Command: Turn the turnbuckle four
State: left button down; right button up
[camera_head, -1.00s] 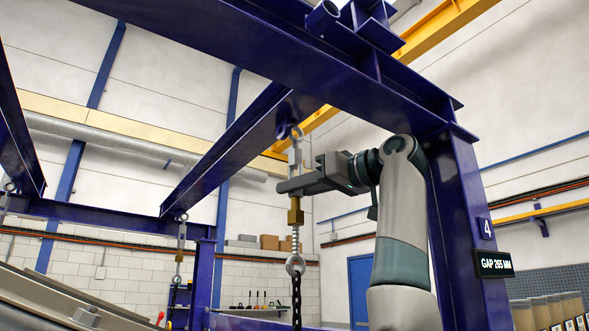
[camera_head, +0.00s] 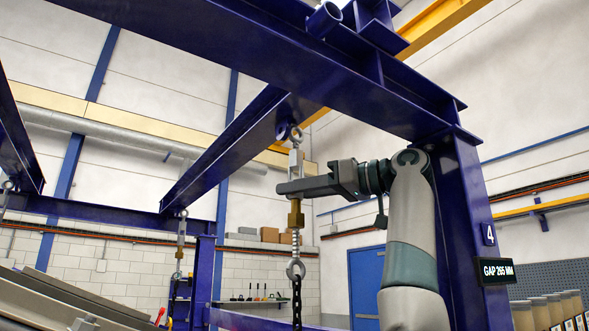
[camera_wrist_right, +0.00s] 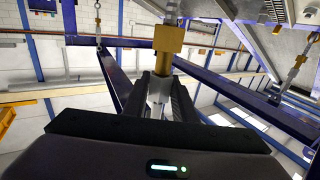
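Turnbuckle four (camera_head: 296,160) hangs upright from an eye under the blue frame in the head view, with a brass block (camera_head: 296,214), a threaded rod and a lower eye (camera_head: 295,269) on a dark chain. My right gripper (camera_head: 291,187) reaches in from the right, level, across its grey body just above the brass block. In the right wrist view the two dark fingers (camera_wrist_right: 160,98) lie close along both sides of the body, shut on it, with the brass block (camera_wrist_right: 168,38) beyond. The contact faces are hidden. My left gripper is in neither view.
A blue post (camera_head: 472,230) with a "4" plate (camera_head: 488,234) and a gap display (camera_head: 494,271) stands right of my arm. Blue beams (camera_head: 230,45) run overhead. Another turnbuckle (camera_head: 181,240) hangs farther back at the left.

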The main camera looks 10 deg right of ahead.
jog(key=o, duration=0.4)
jog(key=shift+s+d, duration=0.15)
jog(key=shift+d, duration=0.05)
